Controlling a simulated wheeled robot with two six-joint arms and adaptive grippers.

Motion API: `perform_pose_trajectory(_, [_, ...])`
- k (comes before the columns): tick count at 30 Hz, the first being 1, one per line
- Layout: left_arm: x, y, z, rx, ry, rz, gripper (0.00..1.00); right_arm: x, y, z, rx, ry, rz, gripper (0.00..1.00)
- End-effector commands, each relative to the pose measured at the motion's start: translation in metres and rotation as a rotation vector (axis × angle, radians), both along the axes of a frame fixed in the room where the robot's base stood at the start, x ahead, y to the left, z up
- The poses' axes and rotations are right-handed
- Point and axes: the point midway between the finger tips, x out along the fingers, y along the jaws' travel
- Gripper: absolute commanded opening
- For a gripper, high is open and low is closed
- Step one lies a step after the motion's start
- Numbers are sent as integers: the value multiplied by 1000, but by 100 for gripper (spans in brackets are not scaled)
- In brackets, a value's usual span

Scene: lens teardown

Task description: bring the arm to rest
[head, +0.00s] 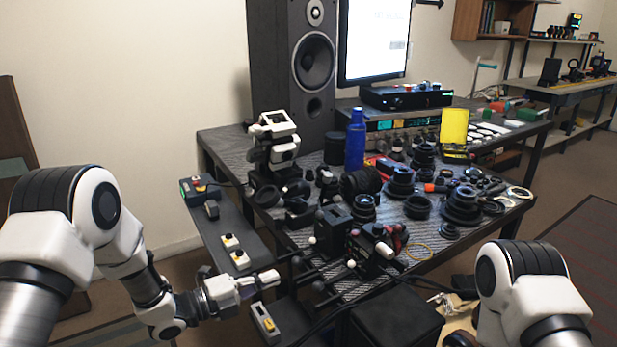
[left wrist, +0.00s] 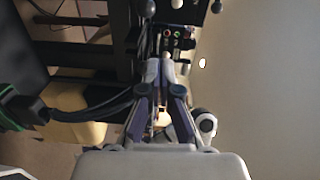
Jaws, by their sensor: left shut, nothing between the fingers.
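My left gripper (head: 268,280) is shut and empty. It hangs in front of the bench's near left side, by the black side shelf. In the left wrist view its fingertips (left wrist: 161,66) meet, with nothing between them. My left arm (head: 130,265) reaches in from the left and bends down to the gripper. My right arm (head: 525,285) shows at the lower right; its gripper is out of the picture.
The bench (head: 222,145) holds many black lens parts, a blue bottle (head: 355,140), a white-and-black device (head: 277,140) and a speaker (head: 292,70). Open floor lies at the left.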

Motion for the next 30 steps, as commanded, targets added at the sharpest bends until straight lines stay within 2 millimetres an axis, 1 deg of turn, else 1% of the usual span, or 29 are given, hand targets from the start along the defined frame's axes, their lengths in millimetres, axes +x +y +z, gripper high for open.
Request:
perform_pose_trajectory(1, [-14,-3,-28,1,63,-3,0,0,0,0,0,0,0,51])
perform_pose_trajectory(2, [-24,-4,-46,-2,117,12,0,0,0,0,0,0,0,51])
perform_pose_trajectory(3, [-38,-2,-75,4,210,60,0,0,0,0,0,0,0,51])
perform_pose_trajectory(4, [-50,2,-98,9,298,106,0,0,0,0,0,0,0,51])
perform_pose_trajectory(5, [-63,7,-122,9,408,165,0,0,0,0,0,0,0,51])
perform_pose_trajectory(6, [-83,15,-152,5,564,250,0,0,0,0,0,0,0,51])
perform_pose_trajectory(8, [-117,30,-192,-9,804,398,0,0,0,0,0,0,0,51])
perform_pose_trajectory(9, [-142,42,-215,-21,959,506,0,0,0,0,0,0,0,51])
perform_pose_trajectory(11, [-179,59,-240,-47,1166,674,0,0,0,0,0,0,0,51])
perform_pose_trajectory(12, [-204,70,-254,-65,1293,790,0,0,0,0,0,0,0,51])
perform_pose_trajectory(13, [-221,78,-260,-83,1373,875,0,0,0,0,0,0,0,51])
perform_pose_trajectory(15, [-260,96,-272,-132,1540,1086,0,0,0,0,0,0,0,51])
perform_pose_trajectory(17, [-292,111,-275,-188,1658,1279,0,0,0,0,0,0,0,51])
perform_pose_trajectory(18, [-311,120,-274,-239,1724,1418,0,0,0,0,0,0,0,51])
perform_pose_trajectory(21, [-349,138,-271,-398,1829,1753,0,0,0,0,0,0,0,51])
perform_pose_trajectory(23, [-357,142,-272,-511,1858,1891,0,0,0,0,0,0,0,51])
perform_pose_trajectory(24, [-358,141,-259,-566,1865,1928,0,0,0,13,0,1,0,51])
perform_pose_trajectory(25, [-357,141,-240,-560,1864,1920,0,-1,0,31,0,2,0,51])
perform_pose_trajectory(27, [-357,141,-218,-557,1864,1916,0,0,0,54,0,-1,0,51])
perform_pose_trajectory(29, [-356,141,-199,-557,1863,1914,0,1,0,73,0,-1,0,51])
perform_pose_trajectory(30, [-356,141,-186,-557,1863,1913,0,0,0,87,0,-1,0,51])
